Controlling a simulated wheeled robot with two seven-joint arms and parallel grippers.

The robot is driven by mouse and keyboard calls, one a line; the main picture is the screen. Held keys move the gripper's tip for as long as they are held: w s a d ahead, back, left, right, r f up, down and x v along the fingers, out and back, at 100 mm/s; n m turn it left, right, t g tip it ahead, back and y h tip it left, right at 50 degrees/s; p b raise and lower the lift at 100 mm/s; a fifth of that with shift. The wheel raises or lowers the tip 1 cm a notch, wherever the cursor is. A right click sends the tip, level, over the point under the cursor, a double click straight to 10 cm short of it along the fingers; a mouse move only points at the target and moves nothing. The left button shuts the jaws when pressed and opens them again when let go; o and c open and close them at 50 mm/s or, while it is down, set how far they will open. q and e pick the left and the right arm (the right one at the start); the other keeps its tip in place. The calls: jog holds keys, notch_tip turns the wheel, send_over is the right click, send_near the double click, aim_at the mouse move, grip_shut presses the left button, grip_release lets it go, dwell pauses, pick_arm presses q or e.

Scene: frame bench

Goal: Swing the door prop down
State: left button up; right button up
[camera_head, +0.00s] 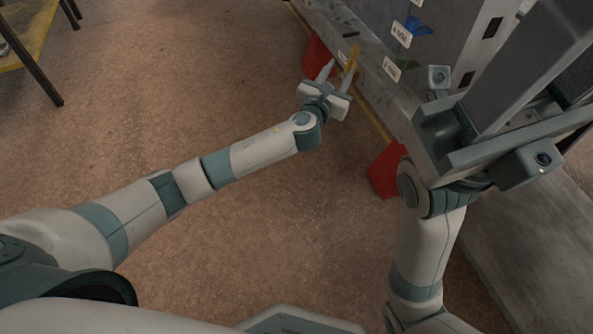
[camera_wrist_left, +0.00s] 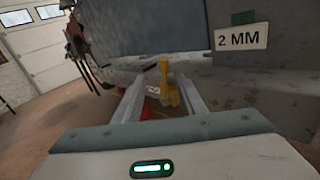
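A yellow upright piece, which looks like the door prop (camera_head: 352,60), stands at the side of the grey frame bench. In the left wrist view the yellow piece (camera_wrist_left: 171,93) shows between the finger lines, closer to the right finger. My left gripper (camera_head: 337,72) is open, its fingers pointing at the bench beside the prop. In its own wrist view the two fingers (camera_wrist_left: 160,93) are well apart. I cannot tell whether a finger touches the prop. My right gripper (camera_head: 485,125) is large at the right; its fingertips are not clear.
The grey bench (camera_head: 345,30) runs diagonally along the right, with red supports (camera_head: 384,172) below and white labels (camera_head: 391,69) on its panel. Blue and green pieces sit near the labels. The brown floor (camera_head: 190,70) at the left is clear up to a yellow-edged table (camera_head: 35,35).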

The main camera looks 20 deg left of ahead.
pick_arm(q)
jog(key=s+a+f+n+g+p, duration=0.3)
jog(key=s+f+n+p, duration=0.4)
jog(key=s+f+n, duration=0.3)
jog(key=s+a+f+n+g+y+p, duration=0.1)
jog(key=s+f+n+g+p, duration=0.3)
jog(key=s+f+n+p, duration=0.4)
jog(key=shift+s+a+f+n+g, duration=0.3)
jog(key=shift+s+a+f+n, duration=0.75)
jog(key=shift+s, duration=0.75)
jog(key=shift+d+f, duration=0.15)
jog(key=shift+f, duration=0.1)
jog(key=shift+c, duration=0.2)
